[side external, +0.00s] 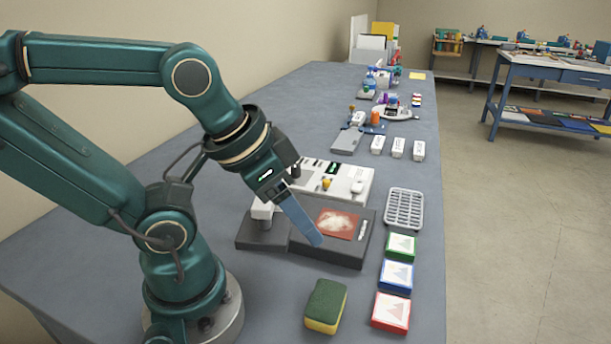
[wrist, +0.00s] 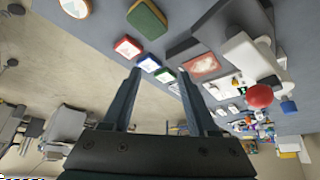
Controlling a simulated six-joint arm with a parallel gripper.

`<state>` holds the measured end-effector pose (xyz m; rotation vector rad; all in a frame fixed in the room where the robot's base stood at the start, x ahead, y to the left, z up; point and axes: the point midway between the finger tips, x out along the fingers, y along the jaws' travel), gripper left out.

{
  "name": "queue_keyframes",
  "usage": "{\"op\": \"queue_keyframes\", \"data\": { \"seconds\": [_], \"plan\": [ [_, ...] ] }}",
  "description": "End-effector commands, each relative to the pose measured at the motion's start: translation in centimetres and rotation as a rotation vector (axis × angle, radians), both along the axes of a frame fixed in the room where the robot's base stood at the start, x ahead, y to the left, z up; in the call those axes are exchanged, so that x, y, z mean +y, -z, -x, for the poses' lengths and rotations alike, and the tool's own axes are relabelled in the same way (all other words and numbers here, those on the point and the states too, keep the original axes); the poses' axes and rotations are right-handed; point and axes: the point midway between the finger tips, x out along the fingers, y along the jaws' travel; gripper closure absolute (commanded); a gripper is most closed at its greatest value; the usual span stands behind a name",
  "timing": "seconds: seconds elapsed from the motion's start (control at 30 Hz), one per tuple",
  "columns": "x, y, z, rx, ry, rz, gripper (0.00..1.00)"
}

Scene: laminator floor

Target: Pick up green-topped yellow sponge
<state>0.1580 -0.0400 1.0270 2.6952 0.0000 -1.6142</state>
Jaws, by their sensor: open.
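The green-topped yellow sponge (side external: 326,306) lies on the bench near its front edge in the side external view, green face up with a yellow side showing. It also shows at the top of the wrist view (wrist: 147,19). My gripper (side external: 318,243) is above the dark press base, up and to the left of the small boxes and behind the sponge, apart from it. In the wrist view my gripper (wrist: 160,76) has its two fingers spread wide, with nothing held between them.
Green, blue and red-edged boxes (side external: 397,276) stand in a row right of the sponge. A dark machine base (side external: 345,255) with a reddish picture lies behind it. A grey rack (side external: 404,208) and white blocks (side external: 398,147) are farther back. Bare bench lies left of the sponge.

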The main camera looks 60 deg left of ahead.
Motion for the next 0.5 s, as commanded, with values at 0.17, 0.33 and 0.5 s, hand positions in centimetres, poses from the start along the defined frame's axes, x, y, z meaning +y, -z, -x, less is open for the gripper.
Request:
{"op": "queue_keyframes", "data": {
  "seconds": [0.17, 0.33, 0.5],
  "plan": [
    [0.0, 0.0, 0.0, 0.0, 0.0, 0.0, 0.14],
    [0.0, 0.0, 0.0, 0.0, 0.0, 0.0, 0.0],
    [0.0, -0.03, -0.05, -0.003, 0.02, -0.011, 0.0]
  ]
}}
